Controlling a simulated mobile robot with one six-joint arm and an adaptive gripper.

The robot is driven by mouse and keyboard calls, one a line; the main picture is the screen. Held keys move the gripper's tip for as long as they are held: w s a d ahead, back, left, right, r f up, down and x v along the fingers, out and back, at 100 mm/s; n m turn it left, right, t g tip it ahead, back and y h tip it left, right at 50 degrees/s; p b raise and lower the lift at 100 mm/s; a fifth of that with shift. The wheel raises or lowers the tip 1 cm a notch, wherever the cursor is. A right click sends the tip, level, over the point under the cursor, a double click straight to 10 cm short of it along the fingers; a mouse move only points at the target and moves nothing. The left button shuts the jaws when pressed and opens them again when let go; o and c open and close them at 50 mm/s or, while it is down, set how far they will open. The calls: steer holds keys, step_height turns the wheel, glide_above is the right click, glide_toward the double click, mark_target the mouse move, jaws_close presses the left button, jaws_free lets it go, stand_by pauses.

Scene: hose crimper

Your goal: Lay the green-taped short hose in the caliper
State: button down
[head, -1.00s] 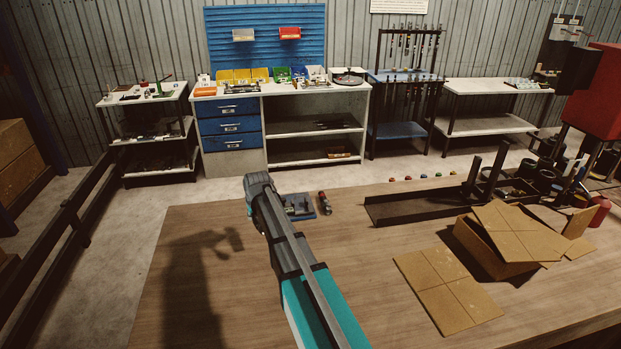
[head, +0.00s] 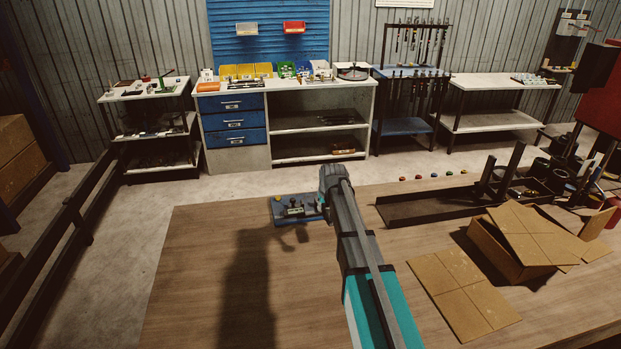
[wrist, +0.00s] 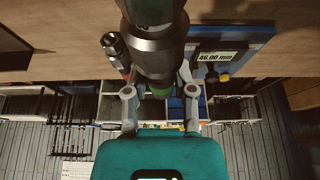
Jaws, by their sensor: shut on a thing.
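My gripper (wrist: 160,95) is shut on a dark short hose (wrist: 156,55), with a bit of green tape showing between the fingers in the wrist view. In the head view my own arm hides the fingers and the held hose. The caliper (head: 290,211) lies on the table on a blue base, just left of my arm's end. In the wrist view its blue base (wrist: 255,38) carries a display reading 46.00 mm, right of the held hose. The held hose covers part of the caliper, so whether they touch cannot be told.
Another short dark piece with red (wrist: 115,48) lies beside the held hose in the wrist view. A black tray (head: 425,208) and an open cardboard box (head: 500,255) are on the right of the table. The wooden table (head: 210,270) is clear at left.

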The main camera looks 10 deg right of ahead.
steer(key=shift+d, duration=0.15)
stand_by(0.3)
step_height(320, 180, up, 2)
steer(key=p, duration=0.2)
glide_above(307, 200)
steer(key=shift+s+r, duration=0.15)
steer(key=shift+s, duration=0.25)
steer(key=shift+f, duration=0.2)
steer(key=shift+f+b, duration=3.7)
steer(key=shift+b, duration=0.05)
steer(key=shift+f+b, duration=0.5)
stand_by(0.4)
steer(key=shift+c, duration=1.8)
jaws_free()
